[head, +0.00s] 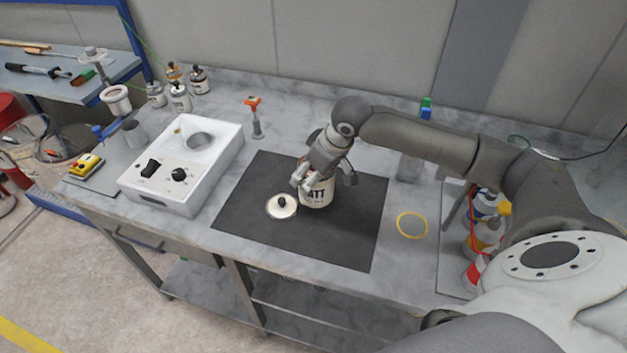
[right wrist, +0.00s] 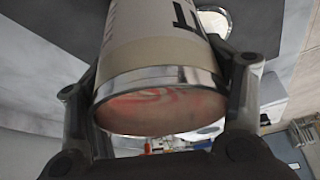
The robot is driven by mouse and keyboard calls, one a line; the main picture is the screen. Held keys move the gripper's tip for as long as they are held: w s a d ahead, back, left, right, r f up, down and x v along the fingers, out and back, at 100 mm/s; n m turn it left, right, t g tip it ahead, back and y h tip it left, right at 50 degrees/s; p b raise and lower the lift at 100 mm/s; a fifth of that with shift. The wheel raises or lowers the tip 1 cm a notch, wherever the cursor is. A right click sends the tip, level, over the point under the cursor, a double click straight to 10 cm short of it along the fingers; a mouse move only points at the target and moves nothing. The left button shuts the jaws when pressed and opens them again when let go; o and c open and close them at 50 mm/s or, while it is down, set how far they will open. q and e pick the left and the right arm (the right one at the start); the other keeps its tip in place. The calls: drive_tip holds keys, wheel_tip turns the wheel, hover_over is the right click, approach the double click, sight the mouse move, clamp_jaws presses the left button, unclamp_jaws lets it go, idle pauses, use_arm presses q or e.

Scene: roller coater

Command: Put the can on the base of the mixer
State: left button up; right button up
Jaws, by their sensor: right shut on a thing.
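The can (head: 317,196) is white with dark lettering and stands upright on, or just above, the black mat (head: 350,240). My right gripper (head: 325,176) is shut around its upper part. In the right wrist view, the can (right wrist: 150,60) sits between the two fingers of my gripper (right wrist: 160,88), its metal rim facing the camera and something reddish showing inside the rim. My left gripper is not in view.
A round white lid with a black knob (head: 282,206) lies on the mat just left of the can. Small bottles (head: 180,98) and an orange-topped tool (head: 256,118) stand behind. A yellow ring (head: 411,225) and several colored bottles (head: 480,240) are at right.

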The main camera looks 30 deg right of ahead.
drive_tip(key=shift+f+p, duration=0.6)
drive_tip(key=shift+f, duration=0.9)
drive_tip(key=shift+f, duration=0.1)
drive_tip(key=o, duration=1.8)
